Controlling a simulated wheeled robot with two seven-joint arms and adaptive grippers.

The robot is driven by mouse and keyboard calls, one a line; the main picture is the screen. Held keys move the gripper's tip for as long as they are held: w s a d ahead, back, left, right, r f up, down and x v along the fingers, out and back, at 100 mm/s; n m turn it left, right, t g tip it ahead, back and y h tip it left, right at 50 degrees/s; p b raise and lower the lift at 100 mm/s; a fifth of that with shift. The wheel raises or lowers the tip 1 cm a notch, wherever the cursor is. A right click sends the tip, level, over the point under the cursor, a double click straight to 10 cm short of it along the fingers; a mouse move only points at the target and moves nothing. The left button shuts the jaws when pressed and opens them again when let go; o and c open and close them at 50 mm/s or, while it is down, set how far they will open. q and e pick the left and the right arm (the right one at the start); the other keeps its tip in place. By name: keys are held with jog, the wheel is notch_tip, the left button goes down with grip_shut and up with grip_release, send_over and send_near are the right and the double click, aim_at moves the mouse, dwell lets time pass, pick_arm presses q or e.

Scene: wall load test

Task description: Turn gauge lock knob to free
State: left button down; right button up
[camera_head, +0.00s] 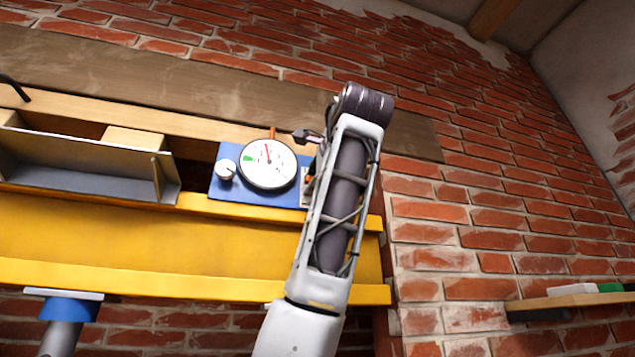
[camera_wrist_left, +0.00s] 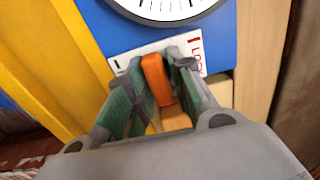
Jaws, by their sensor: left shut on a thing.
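The gauge lock knob (camera_wrist_left: 157,80) is an orange bar on a white label plate (camera_wrist_left: 125,62). The plate has a red mark and the red word LOCK at its right and a small green mark at its left in the left wrist view. My left gripper (camera_wrist_left: 160,72) is shut on the knob, one green-grey finger on each side. The bar points roughly at the gauge, slightly tilted. In the head view my left arm hides most of the gripper and knob. The round white gauge (camera_head: 267,164) has a red needle pointing up and a green zone. My right gripper is not in view.
The gauge sits on a blue panel (camera_head: 262,195) above a yellow beam (camera_head: 150,235). A small white knob (camera_head: 225,170) is left of the dial. A grey tray (camera_head: 85,175) stands further left. A wooden shelf (camera_head: 575,302) is at the lower right on the brick wall.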

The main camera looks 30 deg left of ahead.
pick_arm(q)
jog(key=c, duration=1.4)
grip_release()
jog(key=shift+d, duration=0.1)
jog(key=shift+v, duration=6.05)
jog(key=shift+w+f, duration=0.1)
